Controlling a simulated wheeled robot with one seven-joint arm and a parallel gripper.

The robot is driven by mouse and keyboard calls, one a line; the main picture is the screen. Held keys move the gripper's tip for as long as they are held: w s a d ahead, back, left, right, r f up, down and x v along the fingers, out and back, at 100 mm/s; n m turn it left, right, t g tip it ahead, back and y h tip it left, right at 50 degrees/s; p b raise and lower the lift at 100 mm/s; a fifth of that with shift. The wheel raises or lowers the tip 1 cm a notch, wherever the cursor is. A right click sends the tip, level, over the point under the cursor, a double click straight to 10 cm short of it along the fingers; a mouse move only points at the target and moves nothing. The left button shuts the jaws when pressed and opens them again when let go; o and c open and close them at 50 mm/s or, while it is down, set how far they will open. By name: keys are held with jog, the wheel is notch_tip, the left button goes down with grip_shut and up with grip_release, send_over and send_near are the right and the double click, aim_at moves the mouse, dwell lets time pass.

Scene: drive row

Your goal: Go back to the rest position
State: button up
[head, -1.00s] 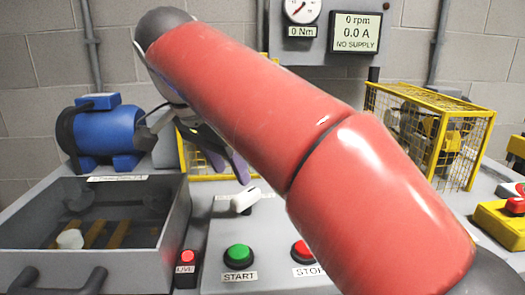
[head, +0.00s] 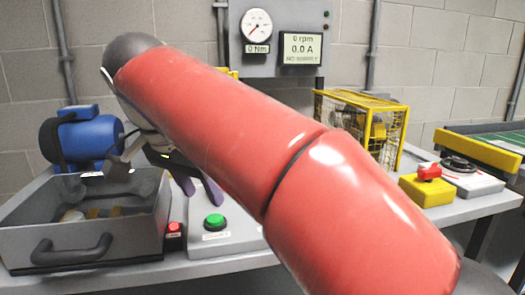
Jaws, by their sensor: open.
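My gripper (head: 199,187) shows below the far end of my red arm, at the left of the middle in the head view. Its purple-grey fingers are apart, and I see nothing held between them. They are above the bench panel, behind and a little left of the green start button (head: 214,222). The arm crosses the picture and hides part of the panel. How high the fingers are above the panel I cannot tell.
A grey tray (head: 85,240) with a handle and a blue motor (head: 80,140) are at left. A yellow mesh cage (head: 360,125) and a yellow box with a red switch (head: 427,187) stand at right. The wall display (head: 302,47) reads 0 rpm, 0.0 A, no supply.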

jog(key=s+d+f+n+y, duration=0.1)
jog(key=s+d+f+n, duration=0.15)
jog(key=d+f, duration=0.65)
jog(key=s+d+f+n+y, duration=0.15)
jog(key=s+d+f, duration=0.25)
jog(key=d, duration=0.8)
jog(key=s+d+f+n+t, duration=0.1)
jog(key=s+d+f, duration=0.3)
jog(key=f, duration=0.5)
jog(key=shift+s+d+n+t, duration=0.3)
jog(key=shift+s+n+t, duration=0.1)
jog(key=shift+s, duration=0.45)
jog(key=shift+r, duration=0.1)
